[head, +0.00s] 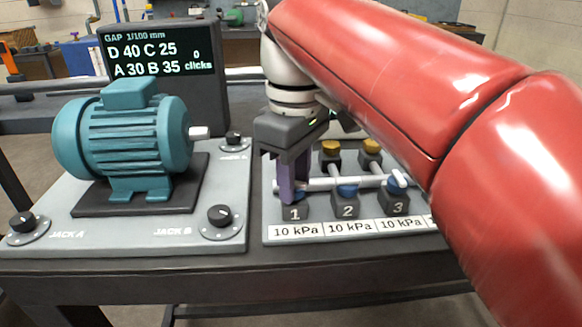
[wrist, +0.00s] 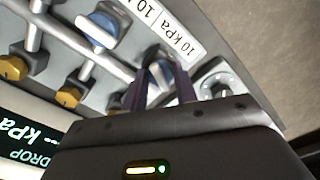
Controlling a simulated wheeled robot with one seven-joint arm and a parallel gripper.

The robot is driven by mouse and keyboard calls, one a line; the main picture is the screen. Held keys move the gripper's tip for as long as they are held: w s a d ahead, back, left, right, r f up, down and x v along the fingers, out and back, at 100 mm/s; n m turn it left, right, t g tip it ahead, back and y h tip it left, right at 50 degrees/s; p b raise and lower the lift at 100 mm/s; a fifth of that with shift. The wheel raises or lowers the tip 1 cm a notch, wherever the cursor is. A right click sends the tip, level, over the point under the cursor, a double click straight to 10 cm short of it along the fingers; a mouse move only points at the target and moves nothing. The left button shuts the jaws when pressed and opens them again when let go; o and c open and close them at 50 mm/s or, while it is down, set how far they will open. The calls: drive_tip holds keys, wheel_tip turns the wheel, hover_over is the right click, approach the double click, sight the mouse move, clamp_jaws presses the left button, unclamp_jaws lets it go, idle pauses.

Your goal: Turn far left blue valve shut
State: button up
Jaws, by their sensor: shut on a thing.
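The far left blue valve (head: 298,194) sits on the block marked 1 and is mostly hidden by my gripper (head: 291,188) in the head view. My gripper points down over it, with purple fingers. In the wrist view the fingers (wrist: 160,85) are shut on this blue valve (wrist: 159,73), one on each side of its handle. A white stripe runs along the handle. The second blue valve (head: 347,190) and the third blue valve (head: 396,181) stand to the right. The second also shows in the wrist view (wrist: 97,30).
Yellow valves (head: 330,147) stand behind the blue row, joined by white pipes. Labels reading 10 kPa (head: 296,231) lie in front. A teal motor (head: 125,145) on a plate with jack knobs (head: 220,215) stands left. A screen (head: 160,55) stands behind it. My red arm covers the right side.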

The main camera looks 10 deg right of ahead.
drive_tip(key=n, duration=0.4)
drive_tip(key=shift+n, duration=0.4)
idle(0.4)
drive_tip(key=o, duration=1)
drive_tip(key=shift+c, duration=0.2)
drive_tip(key=shift+r, duration=3.9)
